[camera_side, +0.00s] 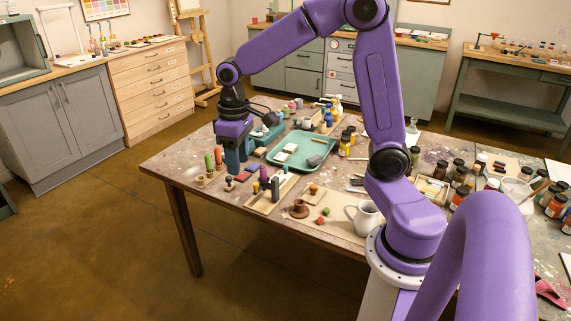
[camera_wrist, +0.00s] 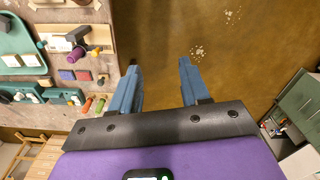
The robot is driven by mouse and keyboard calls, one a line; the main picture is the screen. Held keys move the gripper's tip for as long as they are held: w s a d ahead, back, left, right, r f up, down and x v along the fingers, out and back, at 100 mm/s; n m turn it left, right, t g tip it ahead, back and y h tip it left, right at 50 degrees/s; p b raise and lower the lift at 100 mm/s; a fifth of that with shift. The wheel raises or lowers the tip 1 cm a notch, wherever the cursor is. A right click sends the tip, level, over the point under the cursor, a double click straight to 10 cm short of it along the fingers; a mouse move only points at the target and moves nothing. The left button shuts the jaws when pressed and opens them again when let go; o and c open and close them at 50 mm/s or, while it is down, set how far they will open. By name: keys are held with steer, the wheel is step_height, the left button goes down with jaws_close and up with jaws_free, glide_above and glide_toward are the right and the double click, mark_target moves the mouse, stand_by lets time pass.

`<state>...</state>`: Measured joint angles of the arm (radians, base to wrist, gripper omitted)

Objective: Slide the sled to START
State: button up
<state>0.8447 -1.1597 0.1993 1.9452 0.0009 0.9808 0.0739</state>
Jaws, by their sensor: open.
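A pale wooden track (camera_side: 262,205) lies near the table's front edge, with a dark upright block (camera_side: 275,188) on it that may be the sled. In the wrist view the track (camera_wrist: 92,33) is at the upper left, with a dark and pale piece (camera_wrist: 62,44) on it. No START mark is readable. My gripper (camera_side: 233,164) is at the table's left end in the side view, pointing down, away from the track. In the wrist view my gripper (camera_wrist: 159,64) has its two blue fingers wide apart, with only brown floor between them.
Small coloured blocks (camera_side: 243,176) and green and red sticks (camera_side: 209,163) stand close to my gripper. A teal tray (camera_side: 301,164) lies behind the track. A white jug (camera_side: 366,218) stands to its right. The table edge is close.

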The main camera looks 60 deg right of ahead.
steer(key=w+d+f+m, duration=0.2)
steer(key=w+d+m, duration=0.2)
steer(key=w+d, duration=0.55)
steer(key=s+d+f+m, duration=0.1)
steer(key=d+f+m, duration=0.25)
steer(key=d, duration=1.05)
steer(key=s+d+f+m, duration=0.1)
steer(key=d+f+m, duration=0.25)
steer(key=d, duration=1.05)
steer(key=shift+m, duration=0.4)
steer(key=f, duration=1.6)
steer(key=shift+w+a+f, duration=0.1)
steer(key=shift+w+f, duration=0.15)
jaws_close()
